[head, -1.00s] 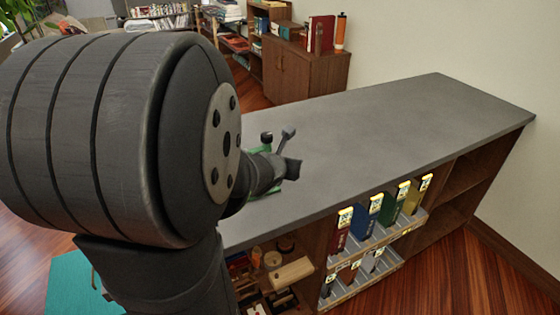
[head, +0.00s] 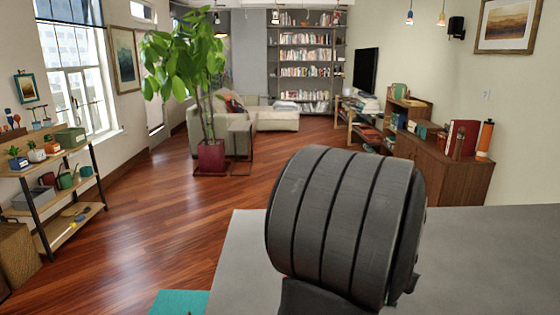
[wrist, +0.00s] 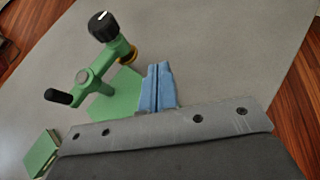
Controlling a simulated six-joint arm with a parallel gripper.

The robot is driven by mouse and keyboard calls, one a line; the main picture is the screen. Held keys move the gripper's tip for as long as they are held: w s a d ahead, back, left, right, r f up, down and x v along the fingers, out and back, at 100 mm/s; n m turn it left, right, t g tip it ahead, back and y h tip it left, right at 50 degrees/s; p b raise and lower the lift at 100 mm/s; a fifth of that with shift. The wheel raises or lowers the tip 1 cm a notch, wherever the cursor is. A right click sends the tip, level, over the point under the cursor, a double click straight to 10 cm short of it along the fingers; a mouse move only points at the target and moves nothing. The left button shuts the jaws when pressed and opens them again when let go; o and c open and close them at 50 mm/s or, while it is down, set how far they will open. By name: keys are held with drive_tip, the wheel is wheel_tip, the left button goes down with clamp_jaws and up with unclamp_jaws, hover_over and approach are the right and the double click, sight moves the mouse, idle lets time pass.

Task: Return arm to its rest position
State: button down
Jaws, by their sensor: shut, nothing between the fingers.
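My gripper (wrist: 158,80) shows in the wrist view. Its two blue-grey fingers are together, with nothing between them. They point over the grey counter top (wrist: 220,50). A green device (wrist: 112,62) with a black knob, a side handle and a flat green base is just left of the fingers, and I cannot tell how far below them. In the head view, a large dark joint of my arm fills the lower middle, and my gripper and the green device are not visible there.
A small green block (wrist: 42,153) lies left on the counter. In the head view, the grey counter (head: 480,245) extends right. A wooden cabinet (head: 440,172) with books stands beyond it. A plant shelf (head: 55,190) is at the left, and the wooden floor (head: 150,240) is open.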

drive_tip(key=w, duration=0.2)
drive_tip(key=w+f, duration=0.1)
drive_tip(key=w, duration=0.1)
drive_tip(key=w+f, duration=0.1)
drive_tip(key=w, duration=0.1)
drive_tip(key=shift+w+f, duration=0.1)
drive_tip(key=shift+w, duration=0.75)
drive_tip(key=shift+s, duration=0.1)
